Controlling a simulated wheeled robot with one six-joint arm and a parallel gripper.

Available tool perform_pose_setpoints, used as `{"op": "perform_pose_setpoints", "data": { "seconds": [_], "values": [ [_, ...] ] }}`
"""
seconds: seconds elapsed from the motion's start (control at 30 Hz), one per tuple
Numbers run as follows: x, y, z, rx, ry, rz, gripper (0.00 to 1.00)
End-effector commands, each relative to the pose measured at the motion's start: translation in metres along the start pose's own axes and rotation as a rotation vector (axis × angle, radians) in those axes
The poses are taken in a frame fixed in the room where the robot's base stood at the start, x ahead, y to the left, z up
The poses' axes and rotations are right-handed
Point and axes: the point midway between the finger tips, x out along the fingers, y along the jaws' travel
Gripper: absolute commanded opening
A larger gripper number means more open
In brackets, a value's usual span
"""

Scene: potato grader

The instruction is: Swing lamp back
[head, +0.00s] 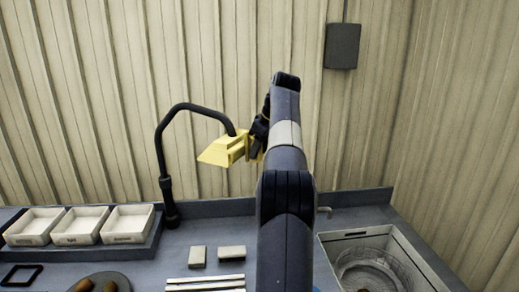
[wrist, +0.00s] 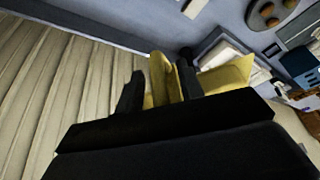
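The lamp has a yellow angular head (head: 222,150) on a black curved neck (head: 160,140) that rises from the back of the bench. The head hangs at the right end of the neck, above the bench. My gripper (head: 255,143) is at the right side of the lamp head, mostly hidden by my arm. In the wrist view, the two dark fingers of my gripper (wrist: 160,90) stand on either side of a yellow part of the lamp (wrist: 162,78). That part fills the space between them. More of the yellow shade (wrist: 228,77) shows to the right.
White trays (head: 81,225) stand on the bench at the left. A round plate (head: 100,282) with brown potatoes is at the front left. Two small blocks (head: 231,252) lie mid-bench. A basin (head: 375,260) is at the right. The ribbed wall (head: 110,80) is close behind the lamp.

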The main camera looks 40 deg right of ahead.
Motion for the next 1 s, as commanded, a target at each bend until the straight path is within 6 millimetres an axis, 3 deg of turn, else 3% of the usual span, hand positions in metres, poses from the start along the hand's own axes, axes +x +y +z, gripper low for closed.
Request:
{"op": "perform_pose_setpoints", "data": {
  "seconds": [0.4,0.8,1.0],
  "values": [
    [-0.029,0.000,0.000,0.000,0.001,0.001,0.36],
    [-0.060,0.002,0.084,0.003,0.001,0.001,0.36],
    [-0.071,0.003,0.106,0.002,0.001,0.001,0.36]
  ]
}}
